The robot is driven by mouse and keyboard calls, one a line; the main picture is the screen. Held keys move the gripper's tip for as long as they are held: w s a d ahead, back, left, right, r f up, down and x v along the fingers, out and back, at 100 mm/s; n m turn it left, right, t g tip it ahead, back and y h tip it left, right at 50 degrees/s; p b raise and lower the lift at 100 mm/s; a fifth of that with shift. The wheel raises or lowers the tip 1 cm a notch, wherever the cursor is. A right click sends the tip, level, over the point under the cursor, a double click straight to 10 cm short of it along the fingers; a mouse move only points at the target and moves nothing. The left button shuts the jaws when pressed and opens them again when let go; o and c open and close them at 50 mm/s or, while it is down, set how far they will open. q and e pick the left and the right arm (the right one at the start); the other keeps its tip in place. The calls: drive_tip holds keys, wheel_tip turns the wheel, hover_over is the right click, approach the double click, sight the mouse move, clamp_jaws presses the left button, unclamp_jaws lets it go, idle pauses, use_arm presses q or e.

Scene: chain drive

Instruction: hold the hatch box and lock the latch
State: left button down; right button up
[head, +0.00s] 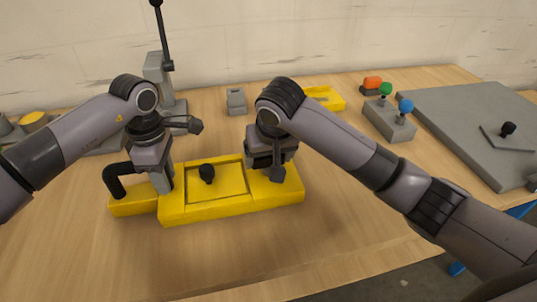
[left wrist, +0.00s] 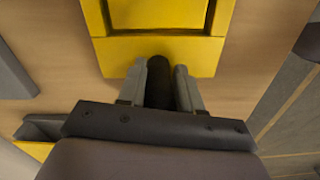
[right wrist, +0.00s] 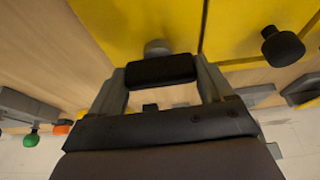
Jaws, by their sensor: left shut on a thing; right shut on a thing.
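The yellow hatch box (head: 230,207) lies on the wooden table. Its hatch lid (head: 222,181) sits flat in the frame, with a black knob (head: 207,173). My left gripper (head: 163,180) is shut on the black bent handle (head: 115,183) at the box's left end; the handle shows between its fingers in the left wrist view (left wrist: 183,92). My right gripper (head: 277,170) is over the box's right part. In the right wrist view it is shut on a black latch grip (right wrist: 162,70), beside a grey round pivot (right wrist: 157,47). My right gripper mostly hides the latch in the head view.
A grey lever stand (head: 160,75) and a small grey block (head: 236,101) are behind the box. Another yellow part (head: 325,98), a grey block with green and blue knobs (head: 388,120) and a large grey plate (head: 480,125) stand at right. The table front is clear.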

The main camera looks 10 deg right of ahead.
drive_tip(key=shift+n, duration=0.3)
drive_tip(key=n+y, duration=0.1)
drive_tip(key=n, duration=0.2)
drive_tip(key=shift+d+n+y, duration=0.15)
drive_tip(key=shift+n+y, duration=0.15)
drive_tip(key=n, duration=0.2)
drive_tip(key=n+g+y, duration=0.1)
drive_tip(key=n, duration=0.1)
drive_tip(key=shift+w+d+n, duration=0.1)
drive_tip(key=shift+d+n, duration=0.05)
drive_tip(key=shift+n, duration=0.15)
drive_tip(key=n, duration=0.2)
drive_tip(key=n+g+y, duration=0.1)
drive_tip(key=n, duration=0.1)
drive_tip(key=shift+w+g, duration=0.1)
drive_tip(key=shift+g, duration=0.2)
use_arm(q)
drive_tip(key=shift+a, duration=0.1)
use_arm(e)
drive_tip(key=shift+w+d+n+g+y, duration=0.15)
drive_tip(key=shift+n+g, duration=0.3)
drive_tip(key=shift+n, duration=0.8)
drive_tip(key=shift+a+n+g+y, duration=0.1)
drive_tip(key=shift+n+g+y, duration=0.25)
drive_tip(key=shift+n, duration=0.9)
drive_tip(key=shift+d, duration=0.1)
drive_tip(key=o, duration=1.4)
drive_tip(key=shift+r, duration=0.1)
drive_tip(key=v, duration=1.1)
drive_tip(key=shift+r, duration=0.4)
